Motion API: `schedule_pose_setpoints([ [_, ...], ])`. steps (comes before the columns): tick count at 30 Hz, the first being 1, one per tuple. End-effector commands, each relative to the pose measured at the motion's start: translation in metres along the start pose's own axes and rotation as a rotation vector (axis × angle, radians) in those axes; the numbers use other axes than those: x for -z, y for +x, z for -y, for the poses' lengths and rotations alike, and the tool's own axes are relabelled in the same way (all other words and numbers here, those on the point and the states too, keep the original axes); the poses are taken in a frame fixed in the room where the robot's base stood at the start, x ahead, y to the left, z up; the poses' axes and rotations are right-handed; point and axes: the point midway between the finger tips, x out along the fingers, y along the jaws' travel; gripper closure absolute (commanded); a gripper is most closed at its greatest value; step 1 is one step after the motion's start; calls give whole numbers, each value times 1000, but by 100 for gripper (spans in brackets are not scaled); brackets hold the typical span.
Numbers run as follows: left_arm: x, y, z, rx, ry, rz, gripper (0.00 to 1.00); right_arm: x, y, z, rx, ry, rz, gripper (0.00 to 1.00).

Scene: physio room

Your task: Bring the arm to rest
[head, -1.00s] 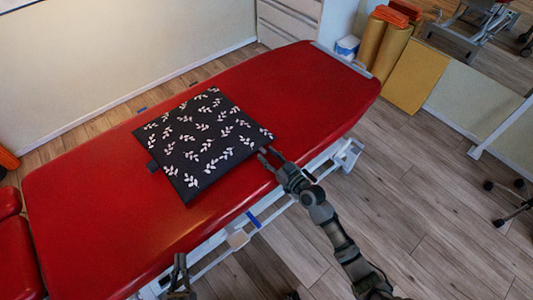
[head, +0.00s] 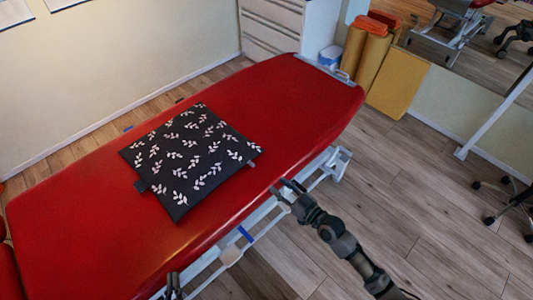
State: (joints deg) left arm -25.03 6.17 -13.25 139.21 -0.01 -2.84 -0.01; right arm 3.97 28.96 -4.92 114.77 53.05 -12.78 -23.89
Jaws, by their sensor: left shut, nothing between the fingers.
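My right gripper (head: 282,188) is open and empty at the near long edge of the red treatment table (head: 290,100). Its two fingers are spread and apart from the cushion. A dark flat cushion (head: 190,157) with a white leaf pattern lies flat on the table, up and left of that gripper. A small tab (head: 251,164) shows at its right side and another at its left. My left gripper (head: 173,287) is at the bottom edge of the view, by the table's near side, shut and empty; part of it is cut off.
The table's pale metal frame (head: 335,165) shows below the near edge. Yellow rolls (head: 372,58), orange rolls and a white drawer unit (head: 272,28) stand beyond the table's far end. Wooden floor (head: 420,190) is clear at the right, with a wheeled base (head: 505,200) at the edge.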

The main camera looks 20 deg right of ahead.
Motion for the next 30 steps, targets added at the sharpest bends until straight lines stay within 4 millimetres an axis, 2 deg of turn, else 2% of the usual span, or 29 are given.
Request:
schedule_pose_setpoints([
  [5, 0, 0, 0, 0, -1, 0, 100, 0, 0, 1, 0, 0, 0, 60],
  [7, 1, -1, 0, 0, -1, -1, 100, -3, -3, 8, 1, 3, 0, 60],
  [8, 1, -1, 0, 0, -1, -1, 100, -6, -6, 15, 1, 7, -2, 60],
  [12, 1, -2, 0, 0, -1, -1, 100, -12, -30, 66, -4, 20, -25, 60],
  [15, 1, -2, 1, 0, -2, -1, 100, -7, -51, 101, -21, 31, -55, 60],
  [18, 1, -1, 0, 0, -1, -1, 100, 3, -70, 125, -44, 39, -85, 60],
  [24, 1, -1, 0, 0, 0, -1, 100, 30, -103, 155, -101, 48, -141, 60],
  [27, 1, -1, 0, 0, 0, 0, 100, 46, -118, 164, -136, 47, -167, 60],
  [30, -29, 2, 2, 3, 10, 123, 100, 15, -108, 162, -130, 39, -41, 60],
])
